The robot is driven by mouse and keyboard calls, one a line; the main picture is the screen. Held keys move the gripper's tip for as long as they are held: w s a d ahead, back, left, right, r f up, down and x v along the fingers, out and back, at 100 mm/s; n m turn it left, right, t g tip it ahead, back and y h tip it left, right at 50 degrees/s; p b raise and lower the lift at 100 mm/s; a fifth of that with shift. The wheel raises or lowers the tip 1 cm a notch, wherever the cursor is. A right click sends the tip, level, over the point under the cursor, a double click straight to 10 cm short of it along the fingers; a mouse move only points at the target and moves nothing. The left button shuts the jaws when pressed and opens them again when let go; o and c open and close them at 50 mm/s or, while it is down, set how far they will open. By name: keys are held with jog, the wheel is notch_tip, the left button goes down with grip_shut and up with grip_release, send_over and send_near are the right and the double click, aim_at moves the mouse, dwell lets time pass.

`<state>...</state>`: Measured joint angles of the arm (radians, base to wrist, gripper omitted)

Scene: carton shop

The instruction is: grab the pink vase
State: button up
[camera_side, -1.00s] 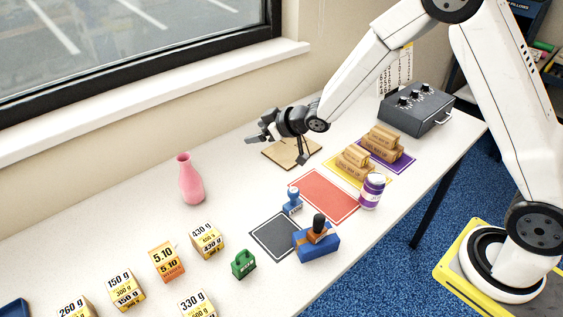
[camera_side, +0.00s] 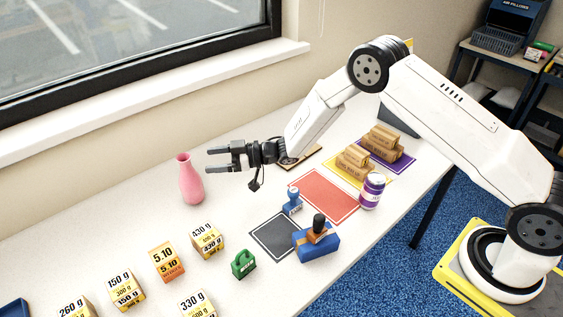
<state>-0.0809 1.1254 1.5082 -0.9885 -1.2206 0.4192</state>
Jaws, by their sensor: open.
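The pink vase (camera_side: 191,182) stands upright on the white table, toward the window wall, left of my gripper. My gripper (camera_side: 208,160) is open and empty, with its two dark fingers pointing left toward the vase. In the picture its fingertips lie just right of the vase's upper part, with a small gap between. I cannot tell the exact depth between them. Nothing hides the vase.
The table around the vase is clear.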

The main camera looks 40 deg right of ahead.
aim_at(185, 162)
jog(key=shift+x, duration=1.3)
jog(key=shift+a, duration=0.1)
jog(key=shift+x, duration=2.5)
jog(key=shift+c, duration=0.2)
grip_shut()
jog(key=shift+r, duration=0.1)
